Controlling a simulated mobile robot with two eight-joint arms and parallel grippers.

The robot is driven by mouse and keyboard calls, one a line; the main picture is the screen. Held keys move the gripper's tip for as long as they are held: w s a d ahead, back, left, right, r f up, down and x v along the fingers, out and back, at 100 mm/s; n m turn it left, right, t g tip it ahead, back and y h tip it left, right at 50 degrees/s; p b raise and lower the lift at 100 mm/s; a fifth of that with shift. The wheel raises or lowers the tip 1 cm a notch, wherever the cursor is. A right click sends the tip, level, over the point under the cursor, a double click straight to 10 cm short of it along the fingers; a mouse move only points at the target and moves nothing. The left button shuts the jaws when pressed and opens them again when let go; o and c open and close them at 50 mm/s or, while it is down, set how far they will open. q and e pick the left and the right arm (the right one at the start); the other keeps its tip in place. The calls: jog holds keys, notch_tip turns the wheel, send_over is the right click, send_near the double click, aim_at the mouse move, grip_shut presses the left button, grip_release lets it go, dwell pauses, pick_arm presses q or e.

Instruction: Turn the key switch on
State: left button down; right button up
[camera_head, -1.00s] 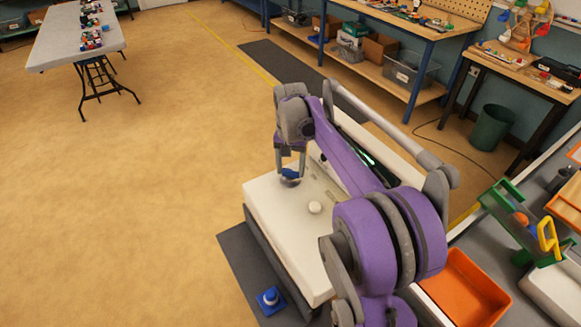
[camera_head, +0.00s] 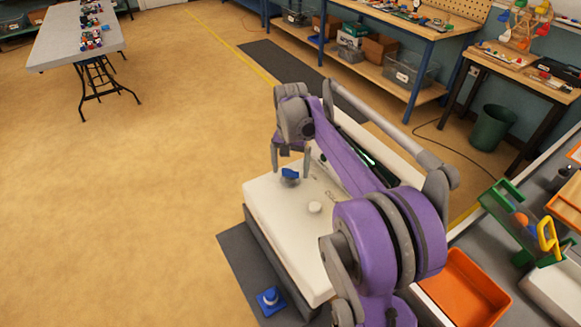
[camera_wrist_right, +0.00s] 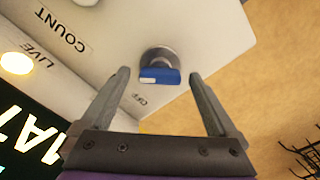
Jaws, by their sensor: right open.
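The key switch (camera_head: 290,175) has a blue key grip on a round metal base. It stands on top of a white console (camera_head: 283,212), near its far left corner. In the right wrist view the blue key (camera_wrist_right: 159,76) lies ahead of and between the fingers, near an "OFF" label (camera_wrist_right: 140,99). My right gripper (camera_head: 291,172) is open around and just above the key; its fingers (camera_wrist_right: 165,76) appear apart from the key, one on each side. My left gripper is not in view.
A round white knob (camera_head: 315,207) stands on the console near the key. A dark display (camera_wrist_right: 25,130) lies beside the labels. A blue object (camera_head: 270,300) sits on the grey mat below. An orange tray (camera_head: 465,290) is at the right.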

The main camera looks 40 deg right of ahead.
aim_at(290, 170)
notch_tip(290, 170, up, 11)
jog(key=shift+p, duration=0.4)
jog(key=shift+f, duration=0.15)
dwell(0.4)
